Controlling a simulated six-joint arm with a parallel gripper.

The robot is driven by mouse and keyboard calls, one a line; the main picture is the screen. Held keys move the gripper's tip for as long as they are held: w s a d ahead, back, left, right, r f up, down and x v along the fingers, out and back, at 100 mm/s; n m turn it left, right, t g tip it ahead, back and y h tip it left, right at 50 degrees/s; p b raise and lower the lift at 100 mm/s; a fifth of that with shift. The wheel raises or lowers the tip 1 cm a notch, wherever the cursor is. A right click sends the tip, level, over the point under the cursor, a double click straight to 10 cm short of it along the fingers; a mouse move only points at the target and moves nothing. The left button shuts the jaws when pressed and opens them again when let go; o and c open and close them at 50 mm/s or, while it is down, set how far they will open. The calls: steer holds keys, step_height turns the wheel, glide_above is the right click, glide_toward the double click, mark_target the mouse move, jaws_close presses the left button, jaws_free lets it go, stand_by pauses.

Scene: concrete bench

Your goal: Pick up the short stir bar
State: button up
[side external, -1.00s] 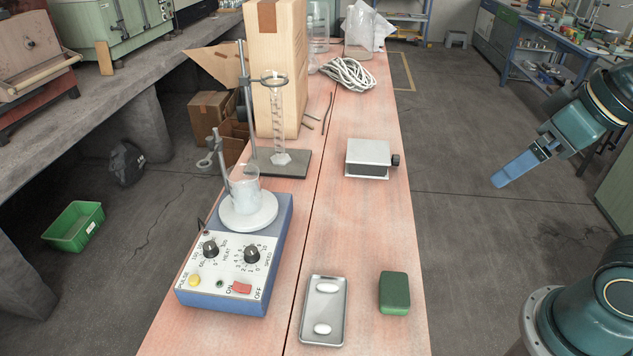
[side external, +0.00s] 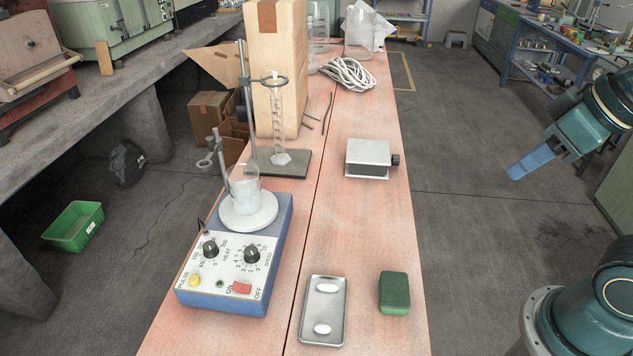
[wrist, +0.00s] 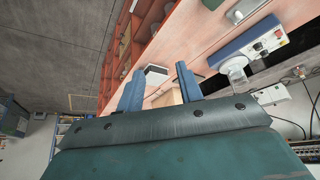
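Two white stir bars lie apart in a shallow metal tray (side external: 308,318) at the near end of the bench. The nearer one (side external: 322,328) looks slightly shorter than the farther one (side external: 327,287). In the wrist view, the tray (wrist: 245,9) is at the top right, with its contents too small to tell apart. My gripper (side external: 514,174) hangs to the right of the bench, well away from the tray. In the wrist view, my gripper (wrist: 160,68) has its two blue fingers spread with nothing held between them.
A green block (side external: 394,293) sits right of the tray. A blue hot-plate stirrer (side external: 225,308) with a beaker (side external: 244,182) stands left of it. Farther back are a metal box with a knob (side external: 368,158), a stand with a glass cylinder (side external: 275,110), and coiled rope (side external: 348,74). The mid-right bench is clear.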

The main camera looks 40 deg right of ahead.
steer(key=w+a+f+m+g+y, duration=0.1)
steer(key=w+a+m+g+y, duration=0.25)
steer(key=w+a, duration=0.7)
steer(key=w+a+f+m+g, duration=0.1)
steer(key=a+f+m+g, duration=0.1)
steer(key=a+f, duration=0.2)
steer(key=w+a+f+m+g, duration=0.2)
steer(key=a+f+m+g, duration=0.1)
steer(key=a, duration=0.7)
steer(key=shift+w+f, duration=0.2)
steer(key=shift+f, duration=0.7)
steer(key=shift+m, duration=0.25)
glide_toward(322, 328)
steer(key=shift+f, duration=0.9)
steer(key=shift+s+a+f, duration=0.15)
steer(key=shift+f, duration=0.25)
